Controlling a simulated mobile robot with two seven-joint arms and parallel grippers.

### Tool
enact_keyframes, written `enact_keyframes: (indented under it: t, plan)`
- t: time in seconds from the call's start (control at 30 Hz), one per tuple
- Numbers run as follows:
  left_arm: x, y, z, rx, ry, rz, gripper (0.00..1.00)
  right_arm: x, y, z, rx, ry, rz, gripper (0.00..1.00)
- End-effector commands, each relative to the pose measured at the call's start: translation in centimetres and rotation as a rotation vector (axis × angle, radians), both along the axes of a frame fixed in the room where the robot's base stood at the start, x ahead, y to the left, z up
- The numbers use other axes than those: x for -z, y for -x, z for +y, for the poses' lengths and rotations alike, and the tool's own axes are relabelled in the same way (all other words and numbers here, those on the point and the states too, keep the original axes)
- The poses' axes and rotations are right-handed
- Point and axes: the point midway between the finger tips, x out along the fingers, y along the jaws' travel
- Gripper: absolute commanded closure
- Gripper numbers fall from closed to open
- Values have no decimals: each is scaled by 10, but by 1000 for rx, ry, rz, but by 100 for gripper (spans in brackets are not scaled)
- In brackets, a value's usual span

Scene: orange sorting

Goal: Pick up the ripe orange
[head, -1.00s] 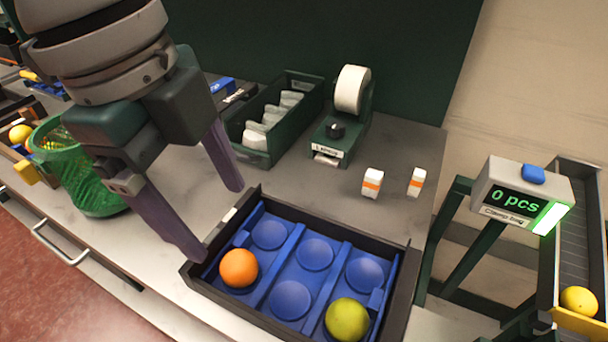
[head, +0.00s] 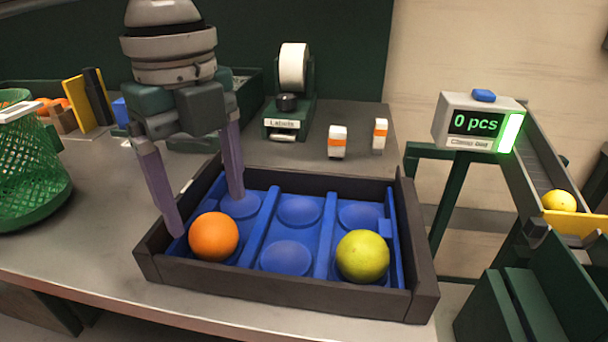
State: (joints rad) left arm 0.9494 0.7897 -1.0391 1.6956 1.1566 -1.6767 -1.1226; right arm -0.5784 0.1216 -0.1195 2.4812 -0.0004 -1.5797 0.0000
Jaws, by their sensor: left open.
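The ripe orange (head: 214,237) sits in the front left cup of the blue tray insert (head: 286,258), inside a dark box (head: 290,293). A yellow-green fruit (head: 362,256) sits in the front right cup. The other cups in view are empty. My left gripper (head: 206,217) is open and points down into the left side of the box. One finger is to the left of the orange and the other is behind it, over the back left cup. Nothing is between the fingers that I can make out as held. My right gripper is not in view.
A green mesh basket (head: 32,165) stands at the left. A label dispenser (head: 290,95) and two small orange-and-white boxes (head: 337,142) stand behind the tray. At the right are a counter reading "0 pcs" (head: 478,122) and a chute with a yellow fruit (head: 559,201).

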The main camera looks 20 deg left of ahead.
Motion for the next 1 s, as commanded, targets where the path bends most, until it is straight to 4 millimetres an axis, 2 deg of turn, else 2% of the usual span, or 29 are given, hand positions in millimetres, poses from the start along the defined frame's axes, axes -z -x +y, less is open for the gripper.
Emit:
enact_keyframes:
  t: [0.1, 0.23, 0.57, 1.0]
  plan:
    - [21, 3, -1, 1, -2, 6, 19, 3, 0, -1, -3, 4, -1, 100]
    - [40, 4, -2, 2, -1, 3, 19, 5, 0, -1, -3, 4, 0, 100]
    - [46, 3, -2, 2, -1, 0, 20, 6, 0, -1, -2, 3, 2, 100]
    - [45, 3, -1, 1, -1, 1, 69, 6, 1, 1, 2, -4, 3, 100]
